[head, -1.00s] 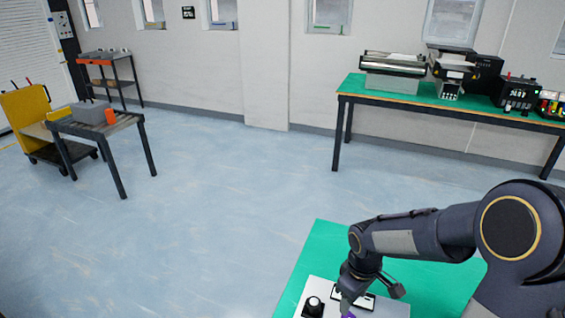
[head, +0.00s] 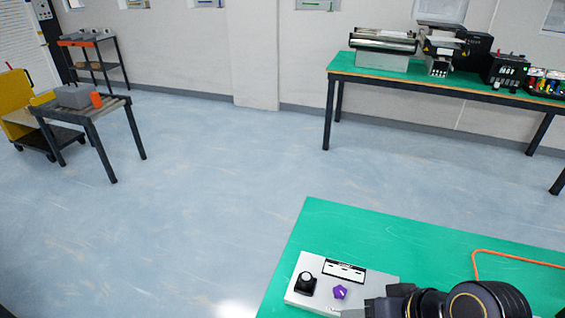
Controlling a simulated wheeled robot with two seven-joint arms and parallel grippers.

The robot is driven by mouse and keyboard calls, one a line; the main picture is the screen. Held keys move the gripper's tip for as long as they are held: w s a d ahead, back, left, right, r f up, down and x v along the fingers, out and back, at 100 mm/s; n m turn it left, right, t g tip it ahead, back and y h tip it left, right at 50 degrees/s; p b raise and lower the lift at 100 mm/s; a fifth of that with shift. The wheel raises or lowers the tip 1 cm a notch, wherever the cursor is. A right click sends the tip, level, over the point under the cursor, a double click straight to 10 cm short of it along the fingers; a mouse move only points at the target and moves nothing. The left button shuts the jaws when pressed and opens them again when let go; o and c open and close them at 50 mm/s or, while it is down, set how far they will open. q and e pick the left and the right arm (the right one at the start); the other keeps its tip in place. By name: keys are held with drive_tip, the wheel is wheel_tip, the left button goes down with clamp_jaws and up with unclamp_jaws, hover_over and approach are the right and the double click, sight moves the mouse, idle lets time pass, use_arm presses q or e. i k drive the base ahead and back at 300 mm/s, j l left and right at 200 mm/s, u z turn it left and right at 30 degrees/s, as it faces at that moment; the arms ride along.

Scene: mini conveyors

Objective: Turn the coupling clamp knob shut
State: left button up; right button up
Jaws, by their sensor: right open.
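A purple star-shaped knob (head: 340,292) sits on a light grey panel box (head: 329,277) at the near left corner of the green bench. I cannot read which way the purple knob is turned. My right gripper (head: 358,313) is at the bottom edge of the head view, just right of and nearer than the purple knob, apart from it in the picture. It is open and partly cut off by the frame. My left gripper is not in view.
The green bench (head: 430,255) is mostly bare, with an orange cable (head: 515,257) at right. A black-and-white label (head: 344,270) is on the box. A far green table (head: 440,82) carries machines.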

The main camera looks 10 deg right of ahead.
sight(339, 291)
drive_tip(key=z, duration=1.05)
drive_tip(key=j, duration=0.5)
drive_tip(key=i+j+u, duration=0.15)
drive_tip(key=j, duration=0.8)
drive_tip(key=i+u, duration=0.05)
